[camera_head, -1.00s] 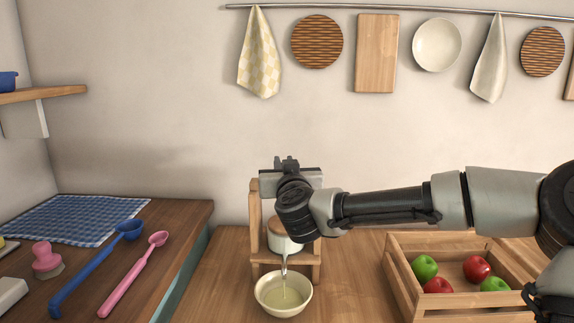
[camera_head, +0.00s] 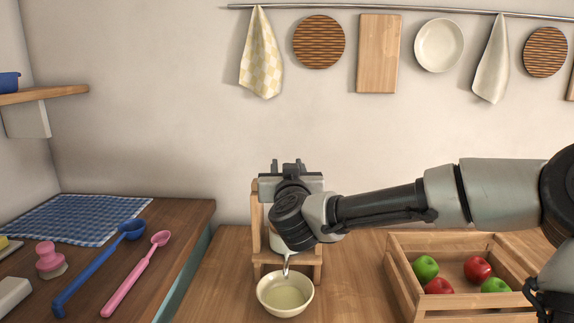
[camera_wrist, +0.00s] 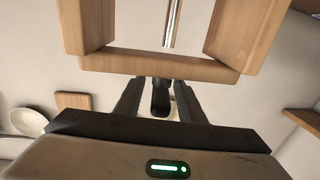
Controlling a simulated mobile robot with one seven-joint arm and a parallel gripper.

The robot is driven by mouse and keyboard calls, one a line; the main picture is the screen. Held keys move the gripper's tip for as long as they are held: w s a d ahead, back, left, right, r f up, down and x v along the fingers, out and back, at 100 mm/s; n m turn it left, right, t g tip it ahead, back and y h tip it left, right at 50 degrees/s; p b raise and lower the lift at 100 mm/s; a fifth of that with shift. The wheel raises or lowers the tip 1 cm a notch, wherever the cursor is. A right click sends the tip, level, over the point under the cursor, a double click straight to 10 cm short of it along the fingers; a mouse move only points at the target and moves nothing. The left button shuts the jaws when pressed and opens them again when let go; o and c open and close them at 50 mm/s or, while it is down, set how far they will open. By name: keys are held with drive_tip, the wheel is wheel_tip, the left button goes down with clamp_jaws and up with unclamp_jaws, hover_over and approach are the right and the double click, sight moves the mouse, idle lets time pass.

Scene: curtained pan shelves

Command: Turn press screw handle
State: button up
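The wooden press (camera_head: 256,222) stands on the counter behind my wrist, which hides much of it. A pale pot (camera_head: 278,241) inside it is mostly covered, and its metal spout (camera_head: 287,262) points down at a cream bowl (camera_head: 285,306) holding pale yellow liquid. In the wrist view, the press frame's crossbar (camera_wrist: 160,66) and a metal screw rod (camera_wrist: 173,22) show. My gripper (camera_wrist: 159,86) has its two dark fingers on either side of a black piece (camera_wrist: 160,100), perhaps the handle. Whether they touch it is unclear. The gripper also shows above the press in the head view (camera_head: 287,167).
A wooden crate (camera_head: 408,291) with red and green apples stands right of the press, under my arm. On the left counter lie a blue ladle (camera_head: 90,275), a pink ladle (camera_head: 136,274) and a checked cloth (camera_head: 75,217). Towels and boards hang on the wall.

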drive_tip(key=shift+s, duration=0.2)
drive_tip(key=shift+s+d+r+p, duration=0.15)
drive_tip(key=shift+s+p, duration=0.35)
drive_tip(key=shift+s, duration=0.5)
drive_tip(key=shift+s+d+r+p, duration=0.1)
drive_tip(key=shift+s+p, duration=0.35)
drive_tip(key=shift+s, duration=0.5)
drive_tip(key=shift+s+d+f+p, duration=0.1)
drive_tip(key=shift+s+p, duration=0.1)
drive_tip(key=shift+s, duration=0.3)
drive_tip(key=shift+s+d+f+p, duration=0.1)
drive_tip(key=shift+s+p, duration=0.05)
drive_tip(key=shift+s, duration=0.35)
